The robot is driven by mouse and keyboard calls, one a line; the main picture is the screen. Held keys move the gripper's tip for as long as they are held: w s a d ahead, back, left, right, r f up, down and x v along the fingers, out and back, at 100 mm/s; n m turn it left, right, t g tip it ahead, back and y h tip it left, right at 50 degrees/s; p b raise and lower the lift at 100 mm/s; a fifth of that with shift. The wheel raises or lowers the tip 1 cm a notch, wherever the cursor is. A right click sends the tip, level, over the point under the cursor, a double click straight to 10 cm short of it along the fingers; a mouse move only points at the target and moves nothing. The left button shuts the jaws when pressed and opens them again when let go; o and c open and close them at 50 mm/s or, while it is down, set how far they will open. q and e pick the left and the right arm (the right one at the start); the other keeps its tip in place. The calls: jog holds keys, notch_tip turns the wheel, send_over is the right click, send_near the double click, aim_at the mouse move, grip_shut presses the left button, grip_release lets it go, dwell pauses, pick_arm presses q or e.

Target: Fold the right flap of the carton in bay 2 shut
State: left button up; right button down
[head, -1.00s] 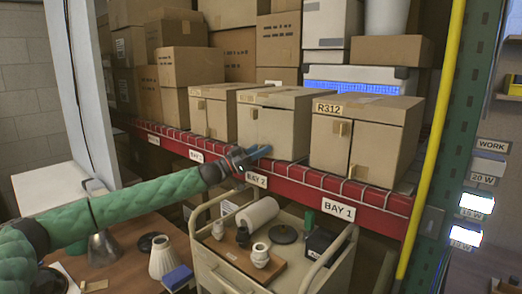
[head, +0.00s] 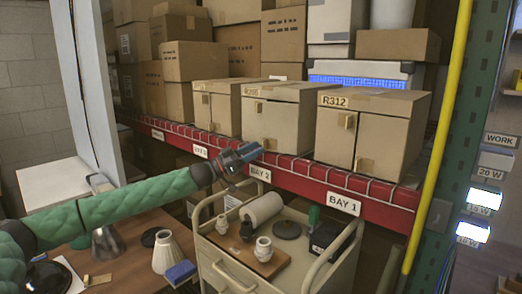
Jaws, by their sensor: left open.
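The bay 2 carton (head: 290,125) is the middle one of three brown cartons on the red shelf, above the BAY 2 label (head: 259,173). Its front shows two panels with a seam between them and a small tan tab (head: 258,107) near the top. The right front panel (head: 291,130) looks nearly flush with the front, but its exact angle is hard to tell. My left gripper (head: 257,151) is open and empty, just in front of the carton's lower left front. I cannot tell whether it touches. My right gripper is out of view.
The R312 carton (head: 385,130) stands to the right and another carton (head: 217,108) close to the left. Below is a cart (head: 235,262) with lamp parts. A yellow pole (head: 437,140) and green rack post (head: 466,120) bound the right side.

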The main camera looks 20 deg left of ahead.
pick_arm(q)
jog(key=b+v, duration=0.1)
jog(key=v, duration=0.2)
jog(key=shift+f, duration=0.1)
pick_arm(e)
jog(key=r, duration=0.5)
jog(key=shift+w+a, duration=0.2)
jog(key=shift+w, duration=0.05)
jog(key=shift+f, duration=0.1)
